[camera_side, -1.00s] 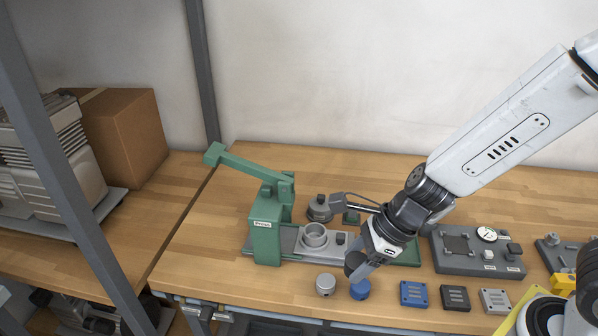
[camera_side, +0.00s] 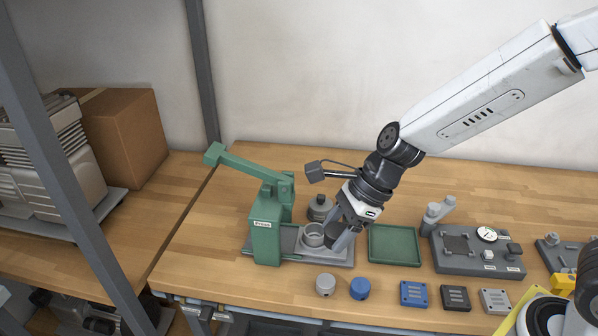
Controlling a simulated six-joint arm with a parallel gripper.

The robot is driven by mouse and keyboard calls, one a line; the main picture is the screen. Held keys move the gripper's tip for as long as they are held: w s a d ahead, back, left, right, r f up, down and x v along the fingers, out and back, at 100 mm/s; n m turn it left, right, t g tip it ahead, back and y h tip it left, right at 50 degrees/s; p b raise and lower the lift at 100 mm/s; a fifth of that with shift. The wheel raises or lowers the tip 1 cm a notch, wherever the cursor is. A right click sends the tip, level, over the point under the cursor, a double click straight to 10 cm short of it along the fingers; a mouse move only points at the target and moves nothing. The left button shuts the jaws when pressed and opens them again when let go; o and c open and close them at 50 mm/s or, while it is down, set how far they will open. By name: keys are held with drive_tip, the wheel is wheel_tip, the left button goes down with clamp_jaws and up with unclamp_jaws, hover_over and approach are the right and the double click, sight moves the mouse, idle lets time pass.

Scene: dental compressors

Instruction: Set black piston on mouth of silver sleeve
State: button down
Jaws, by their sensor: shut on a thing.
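The silver sleeve (camera_side: 308,240) stands upright on the grey base plate of the green press, with its round mouth facing up. My gripper (camera_side: 334,239) is just right of the sleeve, tilted down toward it. It is shut on a dark thing, which looks like the black piston (camera_side: 331,241), mostly hidden by the fingers. In this view the piston overlaps the sleeve's right rim; I cannot tell whether they touch. It is not centred over the mouth.
The green press (camera_side: 265,228) stands left of the sleeve. A silver piston (camera_side: 325,286) and a blue piston (camera_side: 360,289) stand in front. A dark grey knobbed part (camera_side: 320,207) is behind. An empty green tray (camera_side: 393,259) and a gauge fixture (camera_side: 475,262) are to the right.

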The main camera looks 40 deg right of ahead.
drive_tip(key=w+d+f+n+g, duration=0.1)
drive_tip(key=w+d+n+g, duration=0.5)
drive_tip(key=w+n, duration=0.65)
wheel_tip(320, 180, down, 6)
drive_tip(key=w+d+m+t, duration=0.1)
drive_tip(key=w+m, duration=0.1)
drive_tip(key=m, duration=0.1)
drive_tip(key=shift+f, duration=0.15)
drive_tip(key=shift+f, duration=0.25)
drive_tip(key=shift+d+f, duration=0.1)
drive_tip(key=shift+f, duration=2.1)
drive_tip(key=shift+f, duration=0.75)
idle(0.4)
